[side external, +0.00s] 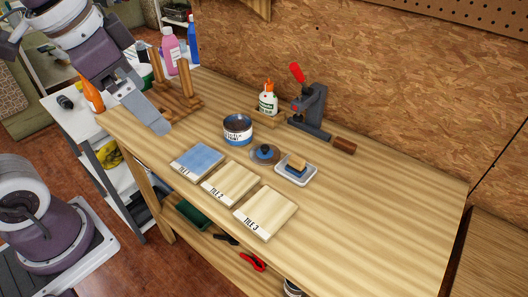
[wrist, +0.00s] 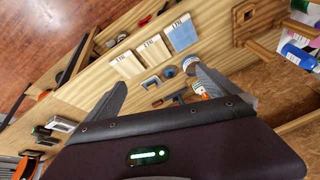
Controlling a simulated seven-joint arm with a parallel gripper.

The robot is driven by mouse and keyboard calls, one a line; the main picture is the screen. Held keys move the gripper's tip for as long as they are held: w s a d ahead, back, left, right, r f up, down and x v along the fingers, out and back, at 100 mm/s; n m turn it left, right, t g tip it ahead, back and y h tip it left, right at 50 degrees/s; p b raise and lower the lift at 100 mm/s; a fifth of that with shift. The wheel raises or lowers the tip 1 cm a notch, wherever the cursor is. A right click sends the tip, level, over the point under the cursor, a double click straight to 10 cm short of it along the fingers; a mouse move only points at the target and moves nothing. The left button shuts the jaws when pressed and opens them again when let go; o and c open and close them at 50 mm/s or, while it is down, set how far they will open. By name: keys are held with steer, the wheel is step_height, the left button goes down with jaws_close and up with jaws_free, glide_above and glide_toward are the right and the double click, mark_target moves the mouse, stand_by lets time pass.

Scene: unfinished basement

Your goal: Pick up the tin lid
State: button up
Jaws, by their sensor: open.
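In the wrist view the lid (wrist: 170,71) is small and far off, between the fingers. The open tin (side external: 238,129) has a blue and white label and stands left of and behind the lid. My gripper (side external: 152,118) is high at the bench's left end, well apart from the lid. In the wrist view both fingers (wrist: 161,78) are spread with nothing held between them.
Three tiles lie in front, blue TILE 1 (side external: 197,162), TILE 2 (side external: 231,183) and TILE 3 (side external: 266,211). A small tray (side external: 311,177) with a sponge is right of the lid. A glue bottle (side external: 268,101), clamp tool (side external: 310,108) and wooden rack (side external: 190,103) stand behind. The bench's right side is clear.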

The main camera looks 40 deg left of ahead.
steer(key=w+f+m+g, duration=0.2)
steer(key=w+m, duration=0.3)
steer(key=w, duration=0.7)
steer(key=m+g, duration=0.3)
steer(key=m, duration=0.6)
glide_above(265, 147)
step_height(265, 147, down, 19)
steer(key=shift+s+a, duration=0.1)
steer(key=shift+s, duration=0.05)
steer(key=shift+m, duration=0.3)
step_height(265, 147, down, 8)
steer(key=c, duration=1.3)
